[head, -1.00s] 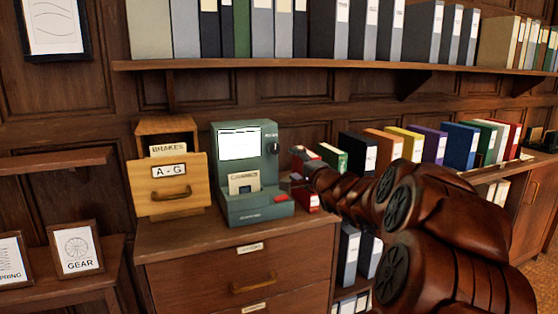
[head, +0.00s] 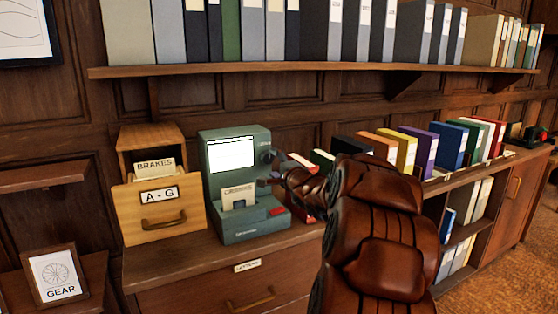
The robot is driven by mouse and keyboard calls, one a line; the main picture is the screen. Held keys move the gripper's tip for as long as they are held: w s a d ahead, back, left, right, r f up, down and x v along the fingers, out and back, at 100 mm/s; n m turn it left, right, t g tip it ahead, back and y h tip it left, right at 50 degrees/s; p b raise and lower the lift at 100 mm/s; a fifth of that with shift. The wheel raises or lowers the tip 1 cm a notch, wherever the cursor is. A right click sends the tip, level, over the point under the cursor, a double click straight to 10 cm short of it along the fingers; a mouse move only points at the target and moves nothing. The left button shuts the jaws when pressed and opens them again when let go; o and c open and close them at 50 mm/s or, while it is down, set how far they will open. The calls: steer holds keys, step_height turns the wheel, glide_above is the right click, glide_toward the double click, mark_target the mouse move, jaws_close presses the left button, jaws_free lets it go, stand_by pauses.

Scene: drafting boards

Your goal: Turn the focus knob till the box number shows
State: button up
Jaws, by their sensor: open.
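The green microfilm reader (head: 216,190) stands on the wooden cabinet, with a lit white screen (head: 232,155). The screen shows a dark strip along its top; any number is too small to read. The dark focus knob (head: 265,157) is on the right of the reader's front, beside the screen. My gripper (head: 271,170) is open at the reader's right side, its fingertips close to the knob. I cannot tell whether they touch it. A labelled card (head: 238,193) sits in the front of the reader, and a red patch (head: 277,211) is on its base.
An open wooden card drawer (head: 164,222) marked A-G, with a BRAKES card, stands left of the reader. A shelf of binders (head: 290,70) runs above. Coloured binders (head: 405,150) stand to the right, behind my arm. A framed GEAR picture (head: 57,275) is at lower left.

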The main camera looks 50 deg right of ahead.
mark_target(269, 160)
steer(key=shift+p+x, duration=0.9)
steer(key=shift+x, duration=0.1)
steer(key=shift+w+f+b, duration=0.1)
steer(key=shift+w+b, duration=0.2)
steer(key=shift+b, duration=0.45)
steer(key=shift+w+d+f+b, duration=0.1)
steer(key=shift+w+d+b, duration=0.15)
steer(key=shift+w+b, duration=0.25)
steer(key=shift+r+b+x, duration=0.2)
steer(key=shift+b+x, duration=0.4)
steer(key=shift+x, duration=0.4)
steer(key=shift+r+m, duration=0.1)
steer(key=shift+m, duration=2.4)
